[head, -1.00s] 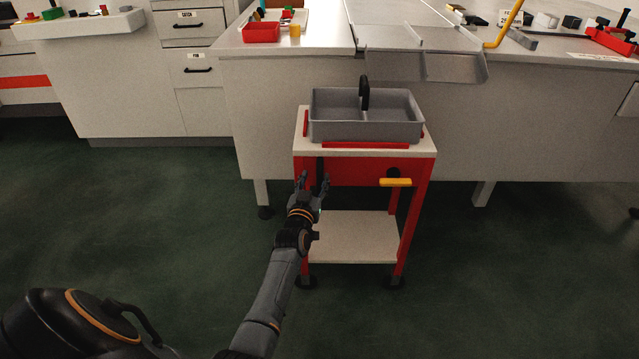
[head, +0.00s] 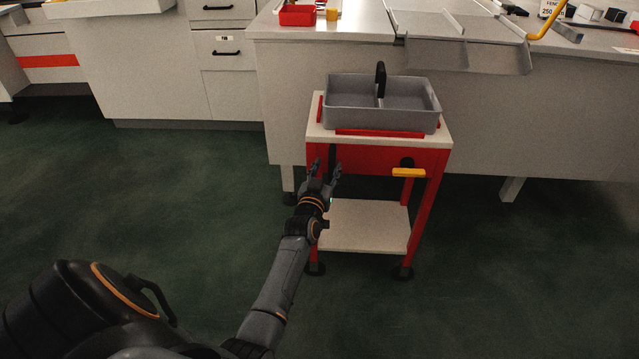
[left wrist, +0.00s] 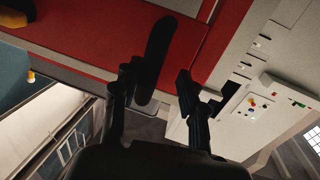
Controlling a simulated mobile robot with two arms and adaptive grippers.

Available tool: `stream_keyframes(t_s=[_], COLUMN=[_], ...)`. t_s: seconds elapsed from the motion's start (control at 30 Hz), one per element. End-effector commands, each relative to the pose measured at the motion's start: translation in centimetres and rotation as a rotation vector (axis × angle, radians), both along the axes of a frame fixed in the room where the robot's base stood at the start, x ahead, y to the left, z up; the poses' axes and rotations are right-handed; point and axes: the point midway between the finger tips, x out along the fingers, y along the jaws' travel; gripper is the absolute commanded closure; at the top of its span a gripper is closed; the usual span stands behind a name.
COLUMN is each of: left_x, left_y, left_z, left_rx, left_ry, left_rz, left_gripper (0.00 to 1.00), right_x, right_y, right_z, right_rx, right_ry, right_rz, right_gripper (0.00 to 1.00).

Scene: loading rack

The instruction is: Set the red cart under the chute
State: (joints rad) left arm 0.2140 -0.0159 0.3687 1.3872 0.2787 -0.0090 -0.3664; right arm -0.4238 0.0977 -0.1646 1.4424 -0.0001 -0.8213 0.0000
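The red cart (head: 372,161) stands upright on the green floor in front of the bench. It has a white top, a lower white shelf and a grey tray (head: 408,120) with a black handle on top. The metal chute (head: 470,54) juts from the bench edge, behind and to the right of the tray. My left gripper (head: 326,168) is at the cart's left front, fingers apart. In the left wrist view, a black upright handle (left wrist: 158,60) on the red panel shows between the fingertips (left wrist: 157,82); contact is unclear. My right gripper is out of view.
A yellow knob-like handle (head: 408,173) sticks out at the cart's right front. The white bench (head: 480,130) runs behind the cart, with a bench leg (head: 512,188) to the right. Drawers (head: 222,45) stand at the back left. Floor at left and right is clear.

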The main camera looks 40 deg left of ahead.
Motion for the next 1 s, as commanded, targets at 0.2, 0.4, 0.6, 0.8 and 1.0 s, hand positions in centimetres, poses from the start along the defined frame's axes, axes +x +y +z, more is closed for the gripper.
stream_keyframes(t_s=[0.2, 0.4, 0.6, 0.8, 1.0], left_x=[-1.6, -2.9, -4.2, -5.5, -6.8], left_y=[-0.5, -1.1, -1.6, -2.1, -2.6], left_z=[0.2, 0.1, 0.1, 0.1, 0.2], left_rx=[0.001, 0.000, -0.001, 0.000, 0.000], left_ry=[0.003, 0.004, 0.004, 0.003, 0.002], left_rz=[0.000, 0.000, -0.001, -0.001, -0.001], left_gripper=[0.59, 0.59, 0.59, 0.59, 0.59], right_x=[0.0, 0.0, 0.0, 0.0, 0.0], right_y=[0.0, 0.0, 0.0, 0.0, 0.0], right_z=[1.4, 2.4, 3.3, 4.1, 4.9], right_rx=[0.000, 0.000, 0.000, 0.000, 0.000], right_ry=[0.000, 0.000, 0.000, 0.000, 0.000], right_rz=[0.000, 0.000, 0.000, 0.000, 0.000], right_gripper=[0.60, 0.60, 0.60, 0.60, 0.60])
